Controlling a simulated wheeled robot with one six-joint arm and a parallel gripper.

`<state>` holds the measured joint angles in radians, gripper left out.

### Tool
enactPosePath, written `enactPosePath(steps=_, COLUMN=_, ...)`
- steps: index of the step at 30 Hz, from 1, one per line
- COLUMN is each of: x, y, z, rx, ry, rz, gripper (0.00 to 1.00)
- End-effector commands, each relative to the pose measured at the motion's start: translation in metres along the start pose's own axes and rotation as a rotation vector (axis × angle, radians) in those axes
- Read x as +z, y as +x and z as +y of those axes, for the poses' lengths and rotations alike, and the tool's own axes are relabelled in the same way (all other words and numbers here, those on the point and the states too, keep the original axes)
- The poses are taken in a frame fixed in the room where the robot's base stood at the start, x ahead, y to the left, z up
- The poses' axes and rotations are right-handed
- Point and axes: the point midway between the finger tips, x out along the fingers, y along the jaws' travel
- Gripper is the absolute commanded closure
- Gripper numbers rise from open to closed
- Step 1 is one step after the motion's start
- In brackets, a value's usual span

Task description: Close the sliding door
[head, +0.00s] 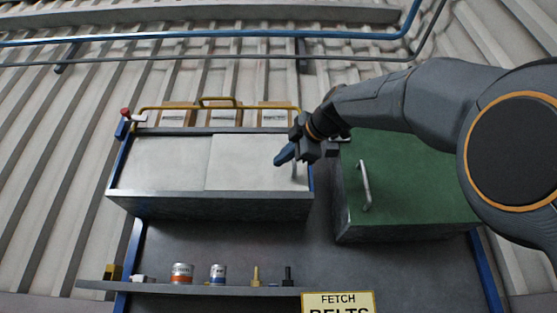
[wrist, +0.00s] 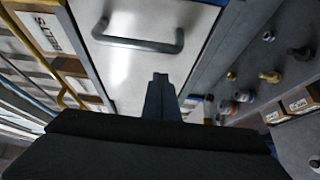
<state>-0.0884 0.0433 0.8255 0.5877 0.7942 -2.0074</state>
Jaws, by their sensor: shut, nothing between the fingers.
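A wall cabinet has two pale panels side by side, a left panel (head: 170,162) and a right sliding door (head: 240,160). No dark opening shows between them. The door's bar handle (head: 294,167) stands near its right edge, partly behind my gripper. In the wrist view the handle (wrist: 138,44) is a dark grey bar on the white door (wrist: 150,80). My gripper (head: 282,156) is shut and empty in front of the door's right part. In the wrist view its fingertips (wrist: 160,78) are beside the handle, apart from it in the picture; contact is not visible.
A green cabinet (head: 410,185) with its own handle (head: 364,185) stands close on the right, below my arm. A shelf (head: 200,289) below holds cans and small parts. Boxes (head: 220,118) behind a yellow rail sit on top of the cabinet.

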Motion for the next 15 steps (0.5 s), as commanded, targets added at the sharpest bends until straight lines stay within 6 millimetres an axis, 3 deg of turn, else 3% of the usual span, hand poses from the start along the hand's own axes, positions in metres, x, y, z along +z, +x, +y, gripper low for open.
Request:
enactPosePath(steps=1, x=-0.007, y=0.001, z=0.001, rx=0.001, ry=0.0, rz=0.002, gripper=1.0)
enactPosePath(steps=15, x=-0.003, y=-0.081, z=-0.001, rx=0.001, ry=0.002, rz=-0.002, gripper=1.0)
